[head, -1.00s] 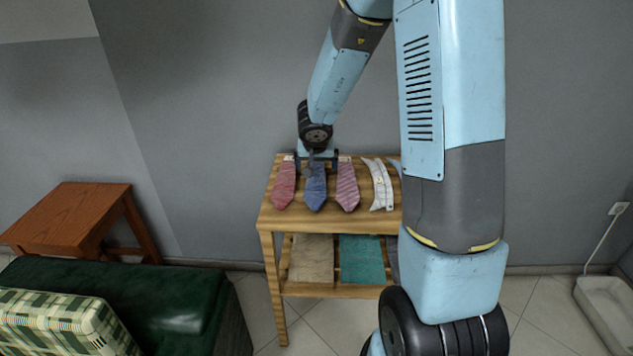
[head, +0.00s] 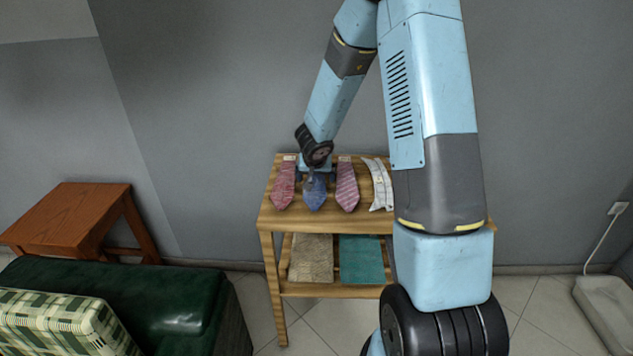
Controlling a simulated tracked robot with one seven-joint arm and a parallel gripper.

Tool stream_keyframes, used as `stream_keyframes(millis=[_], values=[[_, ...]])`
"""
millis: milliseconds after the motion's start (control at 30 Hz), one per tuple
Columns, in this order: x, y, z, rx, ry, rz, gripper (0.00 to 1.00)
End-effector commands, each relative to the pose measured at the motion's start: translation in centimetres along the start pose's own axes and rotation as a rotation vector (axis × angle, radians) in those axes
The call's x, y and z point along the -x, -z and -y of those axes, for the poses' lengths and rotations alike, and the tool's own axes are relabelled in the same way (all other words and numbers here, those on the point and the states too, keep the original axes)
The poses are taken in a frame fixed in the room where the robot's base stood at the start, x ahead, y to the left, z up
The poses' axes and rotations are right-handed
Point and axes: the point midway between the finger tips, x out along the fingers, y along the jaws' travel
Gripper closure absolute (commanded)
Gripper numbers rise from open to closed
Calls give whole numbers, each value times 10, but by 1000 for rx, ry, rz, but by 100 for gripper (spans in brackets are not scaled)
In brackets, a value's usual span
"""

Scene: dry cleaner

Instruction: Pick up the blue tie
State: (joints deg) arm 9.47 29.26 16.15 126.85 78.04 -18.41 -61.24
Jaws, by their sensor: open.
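The blue tie (head: 315,194) lies on the top of the wooden shelf table (head: 300,225), between a red tie (head: 284,188) on its left and a pink striped tie (head: 347,188) on its right. My gripper (head: 315,180) is open and points down over the upper part of the blue tie, with its fingers spread to either side. It hides the tie's upper end. I cannot tell whether the fingers touch the tie or the table.
A white patterned tie (head: 380,188) lies further right, partly near my arm. A beige folded cloth (head: 311,258) and a teal one (head: 361,260) lie on the lower shelf. A brown side table (head: 70,215) and a green bench (head: 165,300) stand at the left.

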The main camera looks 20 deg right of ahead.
Motion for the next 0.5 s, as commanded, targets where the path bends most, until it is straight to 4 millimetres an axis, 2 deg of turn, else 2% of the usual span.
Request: stream_keyframes(millis=[300, 500], values=[[-3, 0, 1, 1, 1, -1, 2], [-3, 0, 1, 1, 1, -1, 21]])
